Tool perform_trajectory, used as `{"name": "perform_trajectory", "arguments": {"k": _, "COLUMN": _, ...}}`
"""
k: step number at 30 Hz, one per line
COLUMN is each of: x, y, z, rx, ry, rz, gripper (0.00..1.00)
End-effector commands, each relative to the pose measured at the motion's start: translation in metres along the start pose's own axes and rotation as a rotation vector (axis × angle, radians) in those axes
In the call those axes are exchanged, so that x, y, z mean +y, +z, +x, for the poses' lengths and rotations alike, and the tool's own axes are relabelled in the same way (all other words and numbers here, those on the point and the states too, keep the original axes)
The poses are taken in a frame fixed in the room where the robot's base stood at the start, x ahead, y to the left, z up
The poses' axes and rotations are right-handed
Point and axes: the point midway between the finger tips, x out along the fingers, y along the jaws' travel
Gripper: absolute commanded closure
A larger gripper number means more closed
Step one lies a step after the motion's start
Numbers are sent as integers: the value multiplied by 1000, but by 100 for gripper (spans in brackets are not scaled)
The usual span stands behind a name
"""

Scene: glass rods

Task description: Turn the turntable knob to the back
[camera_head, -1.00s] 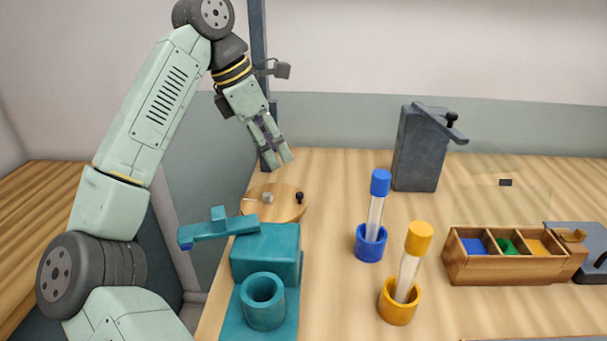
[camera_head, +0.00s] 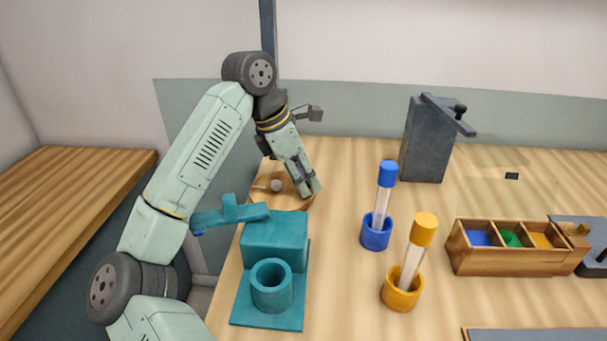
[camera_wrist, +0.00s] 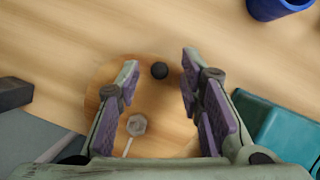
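The round wooden turntable (camera_head: 270,199) lies on the table behind the teal stand. It also shows in the wrist view (camera_wrist: 97,75). Its black round knob (camera_wrist: 160,70) stands near the rim, in the gap between my fingertips in the wrist view. In the head view the knob is hidden behind my gripper (camera_head: 312,189). My gripper points down at the right side of the turntable, with its fingers apart and nothing held. A grey hexagonal piece (camera_wrist: 137,125) sits on the turntable; in the head view it is the small grey piece (camera_head: 276,185) left of my fingers.
The teal stand (camera_head: 275,240) with a lever arm (camera_head: 228,212) is in front of the turntable. A blue holder (camera_head: 375,235) and a yellow holder (camera_head: 401,293) with capped rods stand to the right. A compartment box (camera_head: 500,262) and grey block (camera_head: 426,145) are farther off.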

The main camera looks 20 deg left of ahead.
Motion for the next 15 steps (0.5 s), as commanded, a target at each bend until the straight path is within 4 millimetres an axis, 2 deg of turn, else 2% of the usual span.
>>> {"name": "perform_trajectory", "arguments": {"k": 2, "x": 0, "y": 0, "z": 0, "rx": 0, "ry": 0, "rz": 0, "gripper": 67}}
{"name": "perform_trajectory", "arguments": {"k": 15, "x": 0, "y": 0, "z": 0, "rx": 0, "ry": 0, "rz": 0, "gripper": 97}}
